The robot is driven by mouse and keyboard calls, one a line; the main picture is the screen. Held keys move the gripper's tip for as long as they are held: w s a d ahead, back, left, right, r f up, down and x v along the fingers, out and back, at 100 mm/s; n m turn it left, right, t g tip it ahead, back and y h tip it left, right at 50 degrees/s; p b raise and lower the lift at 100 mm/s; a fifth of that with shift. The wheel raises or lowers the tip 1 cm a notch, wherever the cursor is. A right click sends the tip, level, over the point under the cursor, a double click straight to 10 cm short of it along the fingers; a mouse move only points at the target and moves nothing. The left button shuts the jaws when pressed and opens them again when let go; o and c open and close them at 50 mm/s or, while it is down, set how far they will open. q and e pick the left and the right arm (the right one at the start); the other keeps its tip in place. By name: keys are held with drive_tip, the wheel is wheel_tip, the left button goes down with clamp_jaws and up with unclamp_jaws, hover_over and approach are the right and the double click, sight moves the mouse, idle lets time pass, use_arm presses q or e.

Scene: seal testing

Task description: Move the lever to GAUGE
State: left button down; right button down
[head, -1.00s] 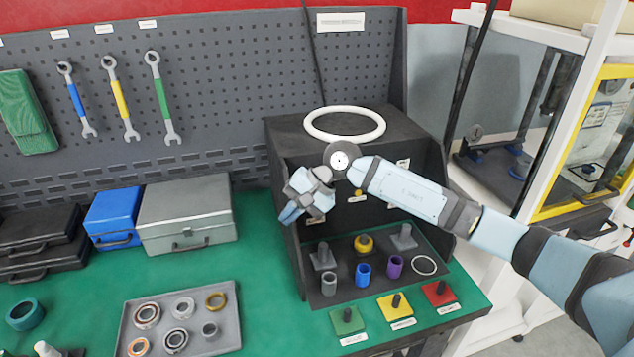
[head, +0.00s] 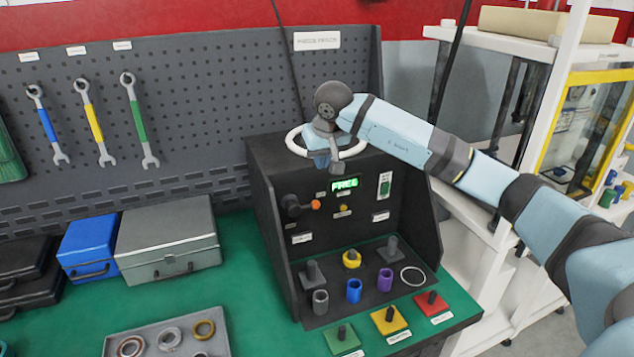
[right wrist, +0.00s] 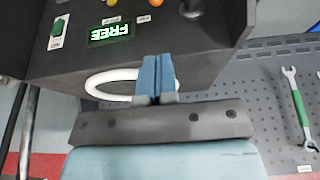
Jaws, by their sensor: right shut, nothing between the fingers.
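The lever (head: 300,206) is on the left of the black test box's front panel, a dark pivot with an orange knob (head: 316,205) pointing right. The green display (head: 345,184) reads FREE. It also shows upside down in the right wrist view (right wrist: 110,35), with the orange knob at the top edge (right wrist: 156,2). My right gripper (head: 325,165) is shut and empty, above the front top edge of the box (head: 260,165), in front of the white ring (head: 352,152) and apart from the lever. Its blue fingers (right wrist: 155,78) are together. My left gripper is not in view.
Several small cylinders and posts stand on the box's lower shelf (head: 330,308). Green, yellow and red blocks (head: 389,321) sit in front. A grey case (head: 168,243) and a parts tray (head: 118,330) are at left. A white rack (head: 520,130) stands at right.

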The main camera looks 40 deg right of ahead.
sight(315, 205)
drive_tip(key=p+x, duration=0.1)
drive_tip(key=x, duration=0.5)
drive_tip(key=p+x, duration=0.1)
drive_tip(key=x, duration=0.6)
drive_tip(key=shift+s+f, duration=0.1)
drive_tip(key=shift+f, duration=0.2)
drive_tip(key=shift+a, duration=0.1)
